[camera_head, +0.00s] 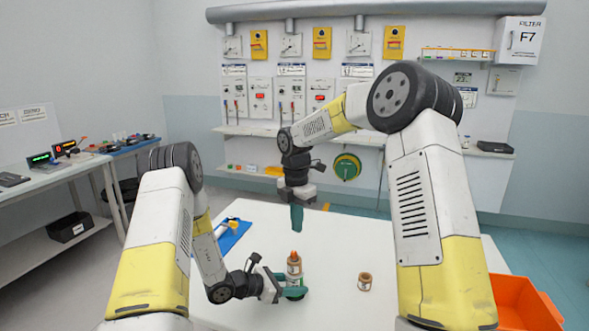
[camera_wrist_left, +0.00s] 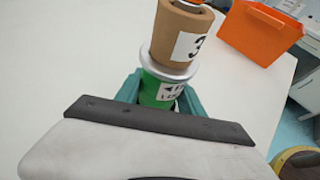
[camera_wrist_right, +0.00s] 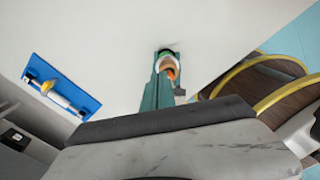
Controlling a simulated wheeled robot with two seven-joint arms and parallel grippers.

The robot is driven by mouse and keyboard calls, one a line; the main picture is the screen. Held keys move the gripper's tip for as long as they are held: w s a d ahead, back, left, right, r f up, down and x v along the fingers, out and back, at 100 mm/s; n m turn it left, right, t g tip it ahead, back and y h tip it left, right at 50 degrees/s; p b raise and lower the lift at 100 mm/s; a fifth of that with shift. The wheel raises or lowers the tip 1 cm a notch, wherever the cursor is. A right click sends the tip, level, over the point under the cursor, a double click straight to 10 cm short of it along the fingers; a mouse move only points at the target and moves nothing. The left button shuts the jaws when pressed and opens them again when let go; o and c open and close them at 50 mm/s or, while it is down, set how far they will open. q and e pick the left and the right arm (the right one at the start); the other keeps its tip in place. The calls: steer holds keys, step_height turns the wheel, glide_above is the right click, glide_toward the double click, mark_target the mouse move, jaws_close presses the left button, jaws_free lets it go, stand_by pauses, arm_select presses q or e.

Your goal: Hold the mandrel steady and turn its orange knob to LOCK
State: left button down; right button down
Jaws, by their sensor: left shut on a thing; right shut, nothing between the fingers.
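The mandrel's green base (camera_wrist_left: 157,90) is between the teal fingers of my left gripper (camera_head: 294,291), which is shut on it. The mandrel stands upright on the white table with a metal flange and a brown core (camera_wrist_left: 179,42) labelled 3. The orange knob (camera_head: 295,255) is on top; its setting cannot be read. My right gripper (camera_head: 297,228) is shut and empty, pointing down, above and apart from the knob in the head view. In the right wrist view the orange knob (camera_wrist_right: 173,73) shows by its fingertips, with the mandrel partly hidden by the fingers.
A second brown core (camera_head: 365,282) stands to the right on the white table (camera_head: 340,235). A blue tray (camera_head: 226,242) with a yellow-and-white part lies at the left. An orange bin (camera_head: 525,303) is at the right edge. The table's far side is clear.

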mark_target(294, 255)
steer(key=shift+s+d+f, duration=0.25)
steer(key=shift+d+f, duration=0.05)
steer(key=shift+f, duration=0.7)
steer(key=shift+s+d+f, duration=0.25)
steer(key=shift+d+f, duration=0.1)
steer(key=shift+f, duration=0.65)
steer(key=shift+s+d+f, duration=0.25)
steer(key=shift+d+f, duration=0.05)
steer(key=shift+f, duration=0.7)
steer(key=shift+s+a, duration=0.2)
steer(key=shift+a, duration=0.45)
steer(key=shift+w+a, duration=0.2)
steer(key=shift+w, duration=0.1)
steer(key=shift+w+a, duration=0.25)
steer(key=shift+a, duration=0.1)
steer(key=shift+w, duration=0.1)
